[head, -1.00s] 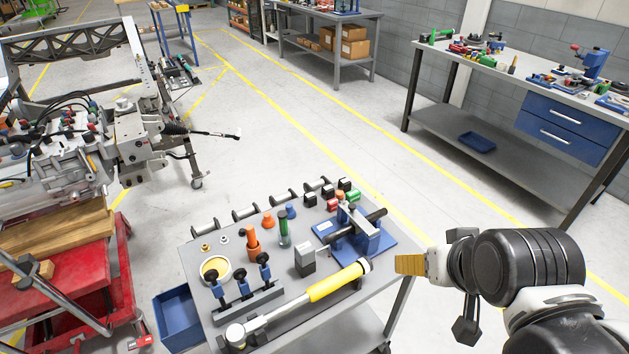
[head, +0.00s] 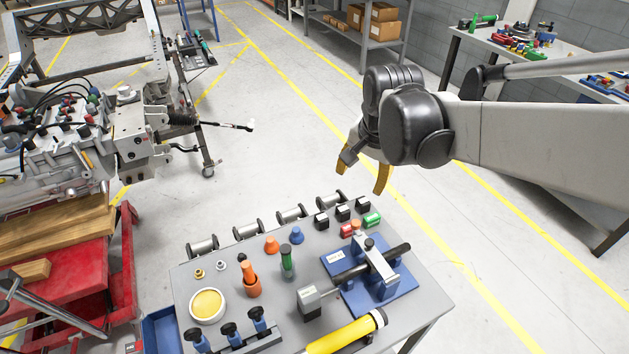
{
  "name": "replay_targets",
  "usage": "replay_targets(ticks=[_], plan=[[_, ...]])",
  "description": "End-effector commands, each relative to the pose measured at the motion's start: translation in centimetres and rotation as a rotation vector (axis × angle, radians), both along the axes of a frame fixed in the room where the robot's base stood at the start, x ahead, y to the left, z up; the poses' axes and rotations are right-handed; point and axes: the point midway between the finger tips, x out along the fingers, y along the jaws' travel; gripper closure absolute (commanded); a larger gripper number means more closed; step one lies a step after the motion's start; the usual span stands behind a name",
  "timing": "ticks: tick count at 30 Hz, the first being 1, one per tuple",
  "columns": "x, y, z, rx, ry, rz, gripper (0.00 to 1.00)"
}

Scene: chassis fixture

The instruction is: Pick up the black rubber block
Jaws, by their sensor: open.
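Several small black blocks with pale tops stand at the back right of the grey cart top, one of them the nearest left black block (head: 321,222), with another black block (head: 342,213) beside it. I cannot tell which is rubber. A larger grey-and-black block (head: 310,302) stands nearer the front, left of the blue fixture. My gripper (head: 361,182) has yellow fingers spread apart and empty. It hangs in the air above and beyond the cart's back right corner, apart from the blocks.
A blue fixture (head: 378,292) with a black bar stands at the right of the cart top (head: 225,286). Red and green pieces (head: 372,219) sit beside the black blocks. Orange and green-handled tools, a yellow-filled dish (head: 207,305) and a yellow-handled tool (head: 345,335) crowd the rest.

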Motion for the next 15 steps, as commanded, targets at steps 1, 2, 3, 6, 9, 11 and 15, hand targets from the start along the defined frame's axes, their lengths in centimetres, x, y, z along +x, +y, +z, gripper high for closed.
replay_targets(ticks=[1,2,3,6,9,11,15], plan=[[1.7,0.8,-1.0,0.012,0.028,-0.043,0.37],[2.6,1.2,-1.7,0.02,0.046,-0.075,0.37],[3.7,1.8,-2.7,0.029,0.072,-0.117,0.37],[6.3,3.3,-5.7,0.046,0.132,-0.224,0.37],[8.4,4.9,-9.0,0.055,0.188,-0.329,0.37],[9.4,5.6,-11.0,0.057,0.217,-0.386,0.37],[10.7,7.1,-14.8,0.054,0.267,-0.491,0.37]])
